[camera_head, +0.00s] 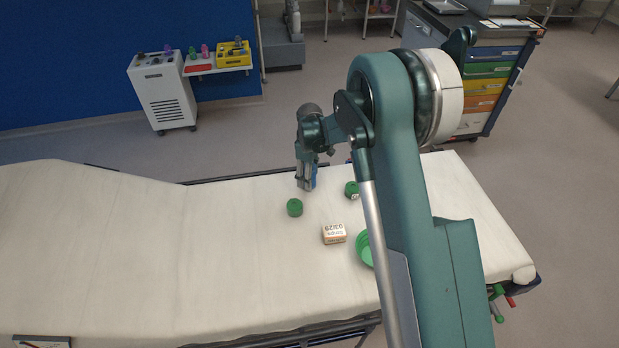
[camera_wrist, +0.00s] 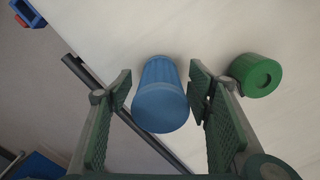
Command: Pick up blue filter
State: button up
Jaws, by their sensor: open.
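The blue filter (camera_wrist: 160,98) is a ribbed blue cylinder on the white stretcher mattress (camera_head: 130,250). In the wrist view it lies between the two fingers of my gripper (camera_wrist: 160,92), with a gap visible on the left side and a narrow one on the right. My gripper is open. In the head view my gripper (camera_head: 306,184) is low over the mattress near its far edge, and a bit of the blue filter (camera_head: 314,179) shows beside the fingers; the rest is hidden behind them.
A green cylinder (camera_head: 294,207) stands close to my gripper; it also shows in the wrist view (camera_wrist: 256,76). Another green piece (camera_head: 352,188), a small labelled box (camera_head: 334,233) and a green bowl (camera_head: 365,250) lie to the right. The mattress's left half is bare.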

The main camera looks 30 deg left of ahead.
jog(key=shift+f, duration=0.9)
jog(key=c, duration=1)
jog(key=shift+r, duration=0.15)
notch_tip(320, 180, up, 10)
jog(key=shift+f+p, duration=0.1)
jog(key=shift+p, duration=0.65)
